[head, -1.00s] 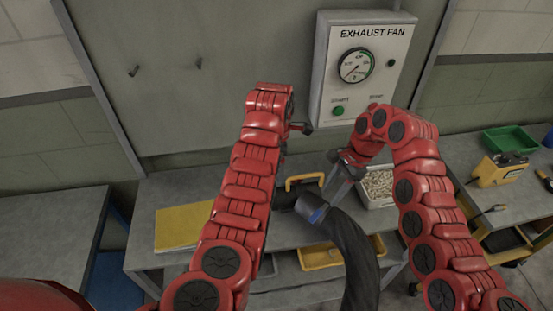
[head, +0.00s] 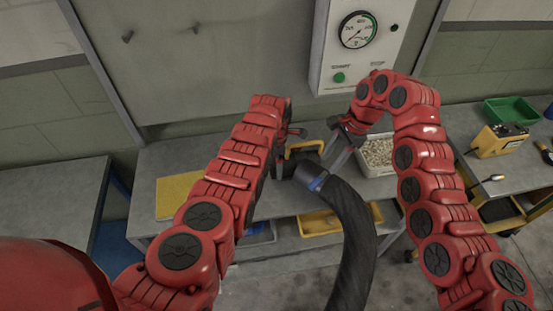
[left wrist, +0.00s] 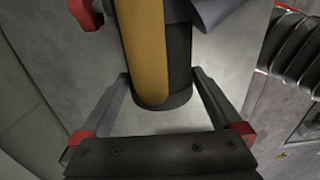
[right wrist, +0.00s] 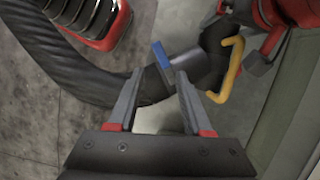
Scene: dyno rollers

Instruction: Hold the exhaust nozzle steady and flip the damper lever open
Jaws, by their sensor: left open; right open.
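The exhaust nozzle (head: 308,172) is dark, with a blue collar and a yellow handle (head: 303,147), and sits on the end of a thick black hose (head: 355,220) over the bench. My left gripper (head: 284,150) is open; in the left wrist view its fingers stand either side of the nozzle's dark body (left wrist: 178,70) and yellow handle (left wrist: 143,50). My right gripper (head: 343,150) is open; in the right wrist view the blue collar (right wrist: 160,55) shows between and beyond its fingertips. A red piece (left wrist: 86,14) shows in the left wrist view; I cannot tell whether it is the damper lever.
The workbench (head: 160,158) carries a yellow sheet (head: 175,195) at left and a white bin of pale bits (head: 378,155) behind my right gripper. A yellow tray (head: 325,222) sits on the lower shelf. The exhaust fan panel (head: 330,50) is on the wall.

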